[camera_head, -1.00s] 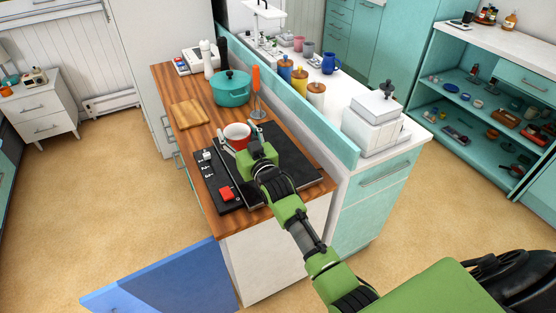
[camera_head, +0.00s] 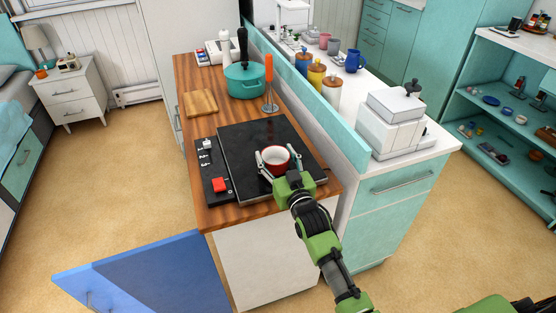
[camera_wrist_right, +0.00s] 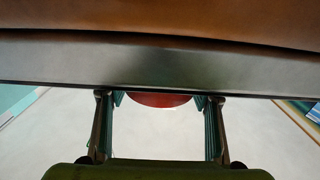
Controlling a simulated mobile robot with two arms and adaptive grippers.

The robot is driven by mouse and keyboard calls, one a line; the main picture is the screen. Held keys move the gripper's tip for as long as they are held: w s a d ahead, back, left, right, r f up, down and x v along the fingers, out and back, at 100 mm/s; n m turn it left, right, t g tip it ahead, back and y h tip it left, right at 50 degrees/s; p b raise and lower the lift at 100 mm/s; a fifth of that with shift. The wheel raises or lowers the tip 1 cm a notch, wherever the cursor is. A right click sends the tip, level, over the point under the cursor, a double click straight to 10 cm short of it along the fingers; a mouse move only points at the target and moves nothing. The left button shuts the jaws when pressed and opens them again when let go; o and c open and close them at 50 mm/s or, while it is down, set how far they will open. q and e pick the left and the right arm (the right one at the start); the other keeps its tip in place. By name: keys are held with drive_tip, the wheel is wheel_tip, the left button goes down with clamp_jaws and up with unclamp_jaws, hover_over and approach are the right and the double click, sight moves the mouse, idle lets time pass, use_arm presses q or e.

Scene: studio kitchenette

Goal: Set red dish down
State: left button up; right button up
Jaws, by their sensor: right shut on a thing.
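The red dish (camera_head: 274,158) is a small round bowl, red outside and pale inside. It is over the right part of the black hob plate (camera_head: 246,140), near its front right edge; I cannot tell whether its base touches the plate. My right gripper (camera_head: 278,162) is shut on it, with one finger on each side, and the dish looks roughly upright. In the right wrist view a red strip of the dish (camera_wrist_right: 160,100) shows between the fingers; the rest is hidden. My left gripper is not in view.
The hob's left part is clear.

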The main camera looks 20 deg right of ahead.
drive_tip(key=shift+w+f, duration=0.1)
drive_tip(key=shift+w, duration=0.15)
drive_tip(key=shift+a, duration=0.1)
drive_tip(key=shift+s, duration=0.3)
drive_tip(key=o, duration=1)
drive_tip(key=shift+o, duration=1.2)
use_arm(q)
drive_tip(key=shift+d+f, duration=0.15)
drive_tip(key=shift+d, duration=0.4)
